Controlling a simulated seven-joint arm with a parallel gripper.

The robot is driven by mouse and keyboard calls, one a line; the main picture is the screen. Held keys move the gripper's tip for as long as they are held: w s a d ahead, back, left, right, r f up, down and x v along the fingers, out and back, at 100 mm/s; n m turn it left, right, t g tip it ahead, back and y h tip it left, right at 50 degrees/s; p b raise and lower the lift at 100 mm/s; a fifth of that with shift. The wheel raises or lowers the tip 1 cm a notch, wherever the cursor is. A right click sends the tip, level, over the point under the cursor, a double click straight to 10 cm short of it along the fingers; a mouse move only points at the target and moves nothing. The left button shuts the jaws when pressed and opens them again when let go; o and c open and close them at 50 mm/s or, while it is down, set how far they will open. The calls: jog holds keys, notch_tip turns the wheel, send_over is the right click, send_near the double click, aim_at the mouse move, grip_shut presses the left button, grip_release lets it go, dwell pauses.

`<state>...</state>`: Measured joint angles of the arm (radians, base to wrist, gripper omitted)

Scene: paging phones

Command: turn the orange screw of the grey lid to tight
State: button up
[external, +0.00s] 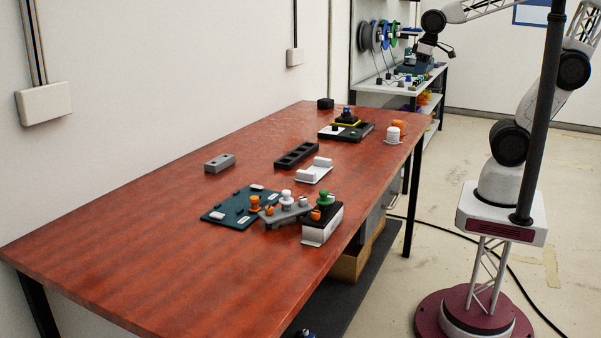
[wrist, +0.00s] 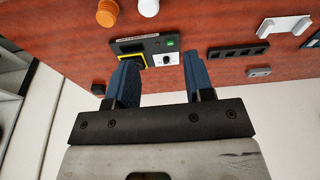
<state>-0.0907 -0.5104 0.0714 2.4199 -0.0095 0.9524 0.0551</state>
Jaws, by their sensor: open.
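The grey lid (external: 292,213) lies near the front edge of the table, between a dark green board and a black-and-white box. Small knobs stand on or around it: an orange one (external: 269,210) at its left end, a white one (external: 287,197), and another orange one (external: 316,215) at its right. I cannot tell which orange knob is the lid's screw, or how tight it is. My gripper (external: 436,50) is raised far from the lid, beyond the table's far end in the picture. In the wrist view my gripper (wrist: 161,62) is open and empty; the grey lid does not show there.
The green board (external: 232,217) carries an orange knob (external: 254,202). A green knob (external: 324,197) tops the black-and-white box (external: 321,225). A black tray (external: 297,154), white bracket (external: 316,171) and grey block (external: 219,163) lie farther back. The table's near left is clear.

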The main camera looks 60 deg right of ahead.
jog(key=w+a+r+n+g, duration=0.1)
jog(key=w+a+r+n, duration=0.15)
jog(key=w+a, duration=2.05)
jog(key=n+g, duration=0.1)
jog(key=n, duration=0.3)
send_over(269, 207)
jog(key=shift+m, duration=0.25)
jog(key=f, duration=2)
jog(key=shift+w+d, duration=0.1)
jog(key=shift+d, duration=0.2)
jog(key=shift+a+f, duration=0.1)
jog(key=shift+a, duration=0.15)
jog(key=shift+f, duration=0.1)
jog(key=shift+f, duration=3.8)
